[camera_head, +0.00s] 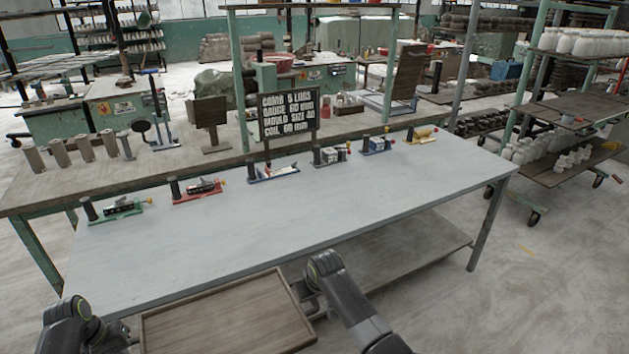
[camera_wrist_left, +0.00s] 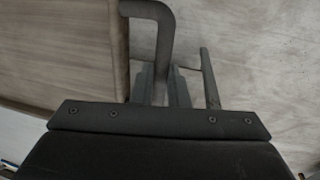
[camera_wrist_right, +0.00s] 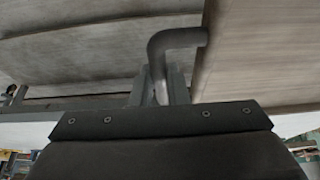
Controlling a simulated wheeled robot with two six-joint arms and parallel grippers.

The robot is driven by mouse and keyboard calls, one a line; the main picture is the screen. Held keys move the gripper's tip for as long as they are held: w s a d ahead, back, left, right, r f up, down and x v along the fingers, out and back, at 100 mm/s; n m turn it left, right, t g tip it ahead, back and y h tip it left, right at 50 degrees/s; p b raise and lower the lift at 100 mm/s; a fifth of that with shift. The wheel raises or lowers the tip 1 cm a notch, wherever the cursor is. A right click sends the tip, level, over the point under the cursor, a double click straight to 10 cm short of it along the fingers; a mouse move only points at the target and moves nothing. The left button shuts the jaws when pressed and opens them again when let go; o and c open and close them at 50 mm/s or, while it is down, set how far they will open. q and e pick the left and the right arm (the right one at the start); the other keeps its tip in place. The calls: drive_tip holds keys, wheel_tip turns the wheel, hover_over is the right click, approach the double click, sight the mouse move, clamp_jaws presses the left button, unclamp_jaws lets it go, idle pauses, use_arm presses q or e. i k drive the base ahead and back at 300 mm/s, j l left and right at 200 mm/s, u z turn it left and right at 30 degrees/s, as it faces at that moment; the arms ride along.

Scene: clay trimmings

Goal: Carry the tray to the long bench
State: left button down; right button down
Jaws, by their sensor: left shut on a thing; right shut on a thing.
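The wooden tray (camera_head: 228,318) is empty and looks about level, at the bottom of the head view. Its far edge overlaps the front edge of the long grey-topped bench (camera_head: 300,225) in the picture; I cannot tell whether it touches. My left gripper (camera_wrist_left: 165,88) is shut on the bent grey handle (camera_wrist_left: 150,40) at one end of the tray. My right gripper (camera_wrist_right: 160,88) is shut on the handle (camera_wrist_right: 172,42) at the other end. In the head view the tray's near edge is cut off.
Several small coloured tool stands line the bench's back half, including a green one (camera_head: 118,209) and a red one (camera_head: 196,190). The bench's front half is bare. A black sign (camera_head: 288,115) stands behind. A rack of white pots (camera_head: 580,43) is at right, with open floor (camera_head: 540,270) before it.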

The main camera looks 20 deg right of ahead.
sight(203, 240)
drive_tip(key=i, duration=1.3)
